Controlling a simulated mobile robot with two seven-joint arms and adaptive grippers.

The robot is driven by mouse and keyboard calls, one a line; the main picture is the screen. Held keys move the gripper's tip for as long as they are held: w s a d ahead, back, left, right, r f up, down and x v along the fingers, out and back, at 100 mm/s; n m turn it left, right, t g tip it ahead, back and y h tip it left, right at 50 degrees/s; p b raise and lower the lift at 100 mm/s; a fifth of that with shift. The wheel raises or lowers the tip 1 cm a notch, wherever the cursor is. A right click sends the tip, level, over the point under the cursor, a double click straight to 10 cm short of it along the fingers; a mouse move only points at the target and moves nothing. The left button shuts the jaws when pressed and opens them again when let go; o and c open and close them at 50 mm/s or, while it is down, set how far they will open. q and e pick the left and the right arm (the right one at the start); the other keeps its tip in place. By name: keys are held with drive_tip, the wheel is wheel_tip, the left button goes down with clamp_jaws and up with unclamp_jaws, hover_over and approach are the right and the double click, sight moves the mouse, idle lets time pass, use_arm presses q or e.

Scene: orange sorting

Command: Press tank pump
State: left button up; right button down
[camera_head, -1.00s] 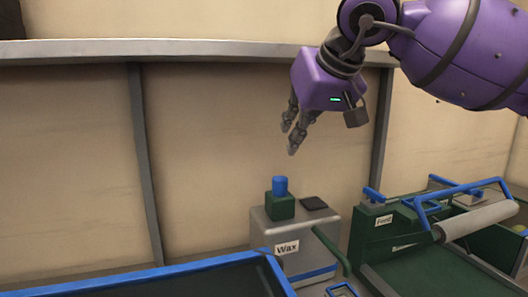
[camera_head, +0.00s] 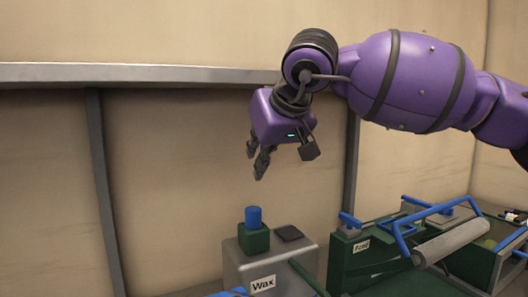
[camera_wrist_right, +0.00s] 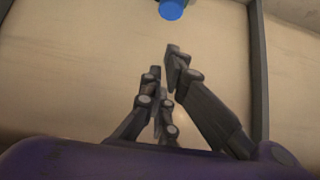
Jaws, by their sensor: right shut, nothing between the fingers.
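The tank (camera_head: 235,268) is a grey box labelled "Wax" at the bottom middle of the head view. Its pump is a blue knob (camera_head: 254,216) on a dark green block (camera_head: 253,240) on top of the tank. My right gripper (camera_head: 256,167) hangs above the pump, fingers pointing down, shut and empty, with a clear gap to the knob. In the right wrist view the blue knob (camera_wrist_right: 172,9) shows at the top edge, beyond the fingertips (camera_wrist_right: 163,62). The tank's lower part is cut off by the frame. My left gripper is not in view.
A green machine (camera_head: 350,265) labelled "Feed", with blue rails and a grey roller (camera_head: 453,243), stands right of the tank. A dark flat cap (camera_head: 289,233) sits on the tank beside the pump. A wall with grey posts (camera_head: 105,190) rises behind. Air left of the gripper is free.

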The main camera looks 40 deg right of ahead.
sight(253, 208)
drive_tip(key=x, duration=0.5)
drive_tip(key=shift+s, duration=0.1)
wheel_tip(253, 208, down, 2)
drive_tip(key=shift+a+f, duration=0.15)
drive_tip(key=shift+s+f, duration=0.1)
drive_tip(key=shift+f, duration=0.5)
